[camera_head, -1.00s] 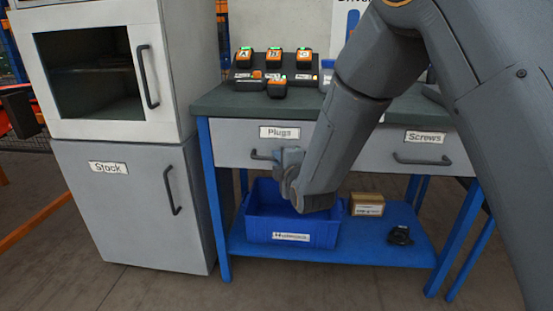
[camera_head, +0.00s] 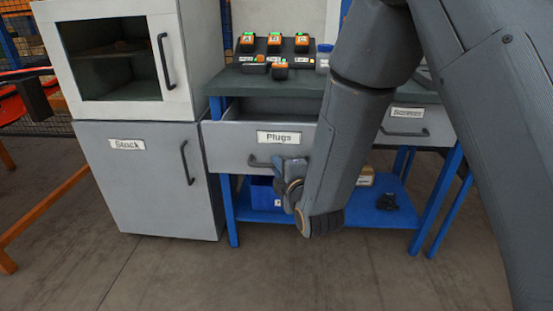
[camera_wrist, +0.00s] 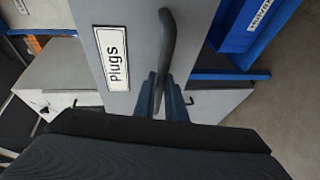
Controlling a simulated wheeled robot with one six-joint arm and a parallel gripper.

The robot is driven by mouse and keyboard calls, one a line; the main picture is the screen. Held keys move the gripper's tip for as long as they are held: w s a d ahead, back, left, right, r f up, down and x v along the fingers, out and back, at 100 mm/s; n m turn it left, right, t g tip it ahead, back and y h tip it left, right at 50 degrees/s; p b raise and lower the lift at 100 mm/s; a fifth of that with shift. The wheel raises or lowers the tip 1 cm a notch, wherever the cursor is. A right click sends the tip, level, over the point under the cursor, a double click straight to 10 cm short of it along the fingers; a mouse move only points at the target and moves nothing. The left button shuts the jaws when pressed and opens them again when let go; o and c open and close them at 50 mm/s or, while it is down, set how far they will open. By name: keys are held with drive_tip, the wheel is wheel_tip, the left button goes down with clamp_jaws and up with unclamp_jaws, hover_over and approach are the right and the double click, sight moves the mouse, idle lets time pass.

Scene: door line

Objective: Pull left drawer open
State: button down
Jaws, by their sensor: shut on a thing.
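The left drawer (camera_head: 232,148), a grey front labelled "Plugs", stands pulled out from the workbench, with a dark gap showing above its front. Its dark bar handle (camera_head: 259,162) is partly hidden by my gripper (camera_head: 288,178). In the wrist view the drawer front (camera_wrist: 125,70) and the handle (camera_wrist: 168,45) show close up. The two blue-grey fingers (camera_wrist: 162,98) of my gripper are shut on the handle, one on each side of it. The right drawer (camera_head: 398,125), labelled "Screws", is flush with the bench and partly hidden by my arm.
A grey Stock cabinet (camera_head: 140,185) stands close at the left of the drawer. A blue bin (camera_head: 262,195) and a box (camera_head: 366,177) sit on the blue lower shelf (camera_head: 375,216). Batteries in a charger (camera_head: 275,62) stand on the bench top (camera_head: 262,84). The floor in front is clear.

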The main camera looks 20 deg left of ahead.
drive_tip(key=shift+s+d, duration=0.1)
drive_tip(key=shift+s, duration=0.3)
drive_tip(key=c, duration=1.8)
unclamp_jaws()
drive_tip(key=shift+p+v, duration=0.4)
drive_tip(key=shift+v, duration=3.5)
